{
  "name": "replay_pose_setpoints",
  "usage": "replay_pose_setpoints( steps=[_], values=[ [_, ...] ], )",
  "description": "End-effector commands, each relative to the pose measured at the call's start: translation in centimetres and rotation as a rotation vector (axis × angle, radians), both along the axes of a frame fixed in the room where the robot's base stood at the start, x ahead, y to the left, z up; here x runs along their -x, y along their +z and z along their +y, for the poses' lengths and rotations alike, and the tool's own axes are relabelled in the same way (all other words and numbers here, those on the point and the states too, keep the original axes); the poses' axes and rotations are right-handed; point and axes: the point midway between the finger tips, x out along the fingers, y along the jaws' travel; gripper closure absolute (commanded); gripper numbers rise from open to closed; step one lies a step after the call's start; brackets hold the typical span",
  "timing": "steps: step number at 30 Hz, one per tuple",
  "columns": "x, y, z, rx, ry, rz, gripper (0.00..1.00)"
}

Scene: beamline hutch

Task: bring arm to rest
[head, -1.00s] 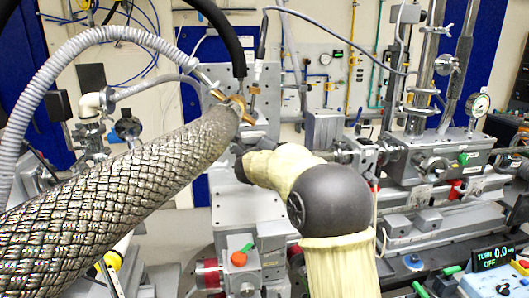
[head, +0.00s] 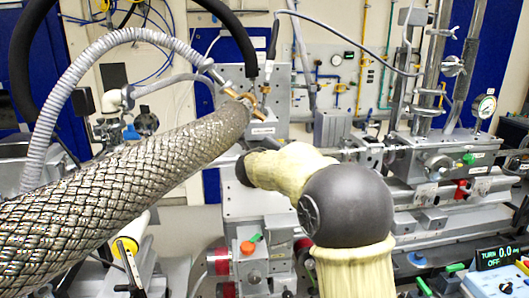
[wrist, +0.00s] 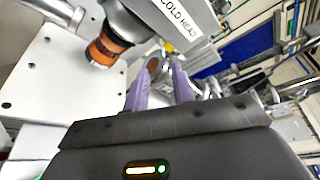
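My arm (head: 345,205), with a cream sleeve and a dark grey joint, reaches forward near the middle of the head view. Its far end is hidden there behind the arm and equipment. In the wrist view my gripper (wrist: 160,86) shows two purple fingers with a gap between them. It is open, and I see nothing held. A grey housing labelled COLD HEAD (wrist: 190,22) is close beyond the fingers at the top. A copper-coloured fitting (wrist: 104,48) is to the left of the fingers. I cannot tell whether anything touches them.
A thick braided hose (head: 120,180) crosses the left of the head view, with a grey corrugated hose (head: 65,95) above it. A metal stage with an orange knob (head: 248,248) stands below the arm. Beamline hardware with a gauge (head: 486,106) and a display (head: 497,256) fill the right.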

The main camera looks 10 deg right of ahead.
Motion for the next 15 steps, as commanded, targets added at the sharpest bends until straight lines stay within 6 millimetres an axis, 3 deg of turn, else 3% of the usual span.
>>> replay_pose_setpoints(
  steps=[5, 8, 11, 15],
  values=[
    [0.8, -0.5, 0.5, 0.104, 0.078, 0.054, 0.75],
    [2.4, -1.9, 1.3, 0.273, 0.208, 0.146, 0.75],
    [5.2, -4.4, 2.2, 0.494, 0.390, 0.276, 0.75],
    [10.9, -9.0, 2.8, 0.803, 0.680, 0.478, 0.75]
  ],
)
